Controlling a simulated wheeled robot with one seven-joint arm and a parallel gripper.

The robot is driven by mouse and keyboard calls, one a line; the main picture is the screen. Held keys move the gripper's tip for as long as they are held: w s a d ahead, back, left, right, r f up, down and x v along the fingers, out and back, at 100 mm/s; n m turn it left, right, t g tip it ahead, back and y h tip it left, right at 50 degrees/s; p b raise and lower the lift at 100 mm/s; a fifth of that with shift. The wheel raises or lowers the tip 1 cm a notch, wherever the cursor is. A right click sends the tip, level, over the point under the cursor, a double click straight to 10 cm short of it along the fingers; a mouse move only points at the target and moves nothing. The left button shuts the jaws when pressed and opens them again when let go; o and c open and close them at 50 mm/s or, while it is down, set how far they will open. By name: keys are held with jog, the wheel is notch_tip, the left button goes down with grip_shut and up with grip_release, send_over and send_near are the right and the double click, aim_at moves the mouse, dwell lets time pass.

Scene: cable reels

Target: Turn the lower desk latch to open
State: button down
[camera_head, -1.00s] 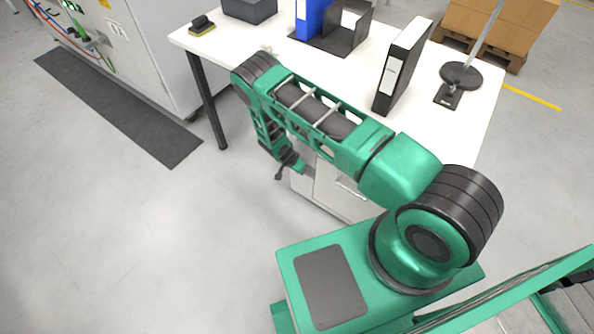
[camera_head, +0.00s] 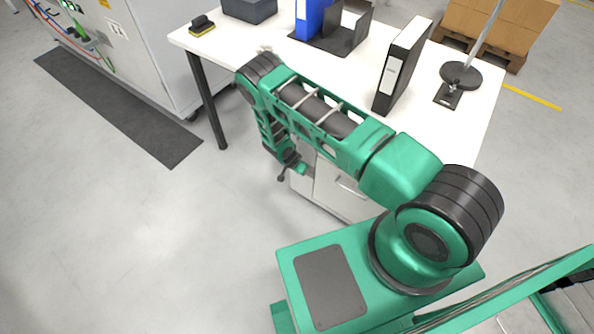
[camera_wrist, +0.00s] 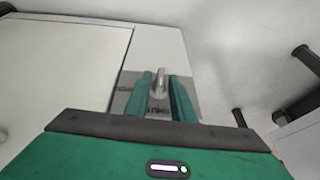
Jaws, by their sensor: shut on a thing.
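The latch (camera_wrist: 160,77), a small metal lever, sits on a grey plate (camera_wrist: 127,91) on the white front of the desk cabinet in the wrist view. The lever stands roughly upright in that picture. The fingers hide parts of the plate. In the head view my forearm hangs in front of the white cabinet (camera_head: 338,193), and the latch is not visible there.
The white desk (camera_head: 440,130) carries a black binder (camera_head: 402,68), a stand with a round base (camera_head: 461,76), a blue binder and a brush. A large grey cabinet (camera_head: 150,50) stands at the left. The floor left of my arm is clear.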

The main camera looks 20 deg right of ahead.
jog(key=m+t+y, duration=0.1)
jog(key=t+y, duration=0.1)
jog(key=t, duration=0.2)
jog(key=s+f+m+t+y, duration=0.1)
jog(key=t+y, duration=0.1)
jog(key=t, duration=0.2)
jog(key=m+t+y, duration=0.1)
jog(key=t+y, duration=0.2)
jog(key=t, duration=0.1)
jog(key=shift+s+d+f+m+t, duration=0.2)
jog(key=shift+d+f+m+t, duration=0.1)
jog(key=shift+d+m+t, duration=0.1)
dwell(0.5)
jog(key=c, duration=1.8)
grip_release()
jog(key=shift+c, duration=0.2)
